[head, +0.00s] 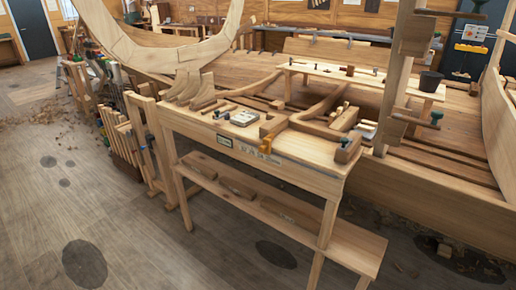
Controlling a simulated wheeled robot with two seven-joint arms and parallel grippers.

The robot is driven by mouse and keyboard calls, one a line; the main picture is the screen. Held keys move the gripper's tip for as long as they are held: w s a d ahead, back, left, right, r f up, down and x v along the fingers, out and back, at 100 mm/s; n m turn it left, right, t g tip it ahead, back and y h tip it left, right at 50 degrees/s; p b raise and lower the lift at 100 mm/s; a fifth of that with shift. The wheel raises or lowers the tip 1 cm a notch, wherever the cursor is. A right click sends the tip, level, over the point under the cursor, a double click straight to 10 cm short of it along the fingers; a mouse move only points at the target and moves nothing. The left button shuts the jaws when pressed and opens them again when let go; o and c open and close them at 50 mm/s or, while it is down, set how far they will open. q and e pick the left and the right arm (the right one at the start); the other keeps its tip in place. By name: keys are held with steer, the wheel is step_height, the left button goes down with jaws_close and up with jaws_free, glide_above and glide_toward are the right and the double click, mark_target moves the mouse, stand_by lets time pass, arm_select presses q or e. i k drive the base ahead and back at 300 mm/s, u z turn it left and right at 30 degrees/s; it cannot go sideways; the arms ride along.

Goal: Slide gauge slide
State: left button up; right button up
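No gauge or slide can be picked out with certainty at this size. The wooden workbench (262,172) in the middle holds several small parts. A small pale grey block (244,118) lies near the middle of its top, with a dark rod beside it. An L-shaped wooden piece (272,126) sits to the right of the block. A wooden piece with a dark-green knob (346,150) is at the right end. Neither of my grippers is in view.
Curved wooden frames (200,92) stand at the bench's back left. A lower shelf (300,218) holds several boards. A rack of clamps (118,130) is to the left, a tall post with clamps (398,80) to the right. The hull lies behind.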

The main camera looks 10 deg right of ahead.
mark_target(266, 147)
steer(key=u, duration=0.7)
steer(key=i, duration=1.15)
steer(key=z, duration=1.05)
